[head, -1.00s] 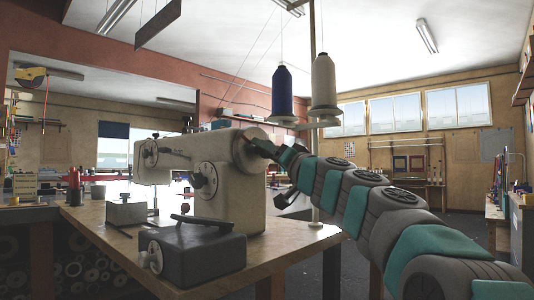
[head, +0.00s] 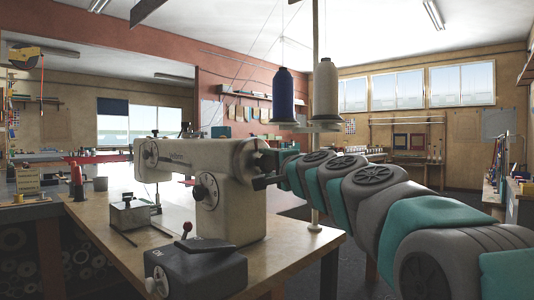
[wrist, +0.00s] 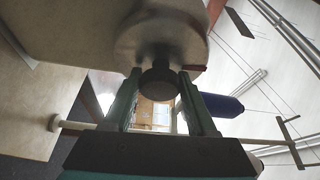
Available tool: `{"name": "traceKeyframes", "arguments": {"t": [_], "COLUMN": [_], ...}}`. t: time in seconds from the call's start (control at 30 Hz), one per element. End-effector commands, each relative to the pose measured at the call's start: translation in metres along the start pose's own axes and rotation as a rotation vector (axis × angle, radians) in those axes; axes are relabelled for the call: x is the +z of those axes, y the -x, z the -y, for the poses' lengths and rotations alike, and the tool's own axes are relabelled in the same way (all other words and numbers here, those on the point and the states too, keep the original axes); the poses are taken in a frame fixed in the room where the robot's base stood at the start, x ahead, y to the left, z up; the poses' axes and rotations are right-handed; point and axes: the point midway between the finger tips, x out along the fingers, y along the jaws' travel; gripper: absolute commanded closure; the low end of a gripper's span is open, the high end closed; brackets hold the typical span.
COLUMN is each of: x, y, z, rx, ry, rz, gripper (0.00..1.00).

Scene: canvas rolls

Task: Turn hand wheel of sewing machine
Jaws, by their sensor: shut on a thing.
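The cream sewing machine (head: 205,190) stands on the wooden table in the head view. Its hand wheel (head: 257,152) is at the right end of the machine's upper arm, partly hidden by my gripper (head: 268,170). In the wrist view the pale round end of the machine (wrist: 165,35) fills the top. A dark round knob (wrist: 158,83) projects from it between the two fingers. My gripper (wrist: 160,82) is shut on the hand wheel at this knob. Exact finger contact is hard to see.
A dark box (head: 195,270) with a red-knobbed lever stands at the table's (head: 290,250) near edge.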

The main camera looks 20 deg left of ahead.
Motion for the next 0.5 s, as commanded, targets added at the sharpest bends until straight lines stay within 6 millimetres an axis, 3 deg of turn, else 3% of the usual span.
{"name": "traceKeyframes", "arguments": {"t": [0.5], "x": [-0.0030], "y": [-0.0010], "z": [-0.0012], "rx": [0.163], "ry": [-0.384], "rz": [-0.004], "gripper": [0.98]}}
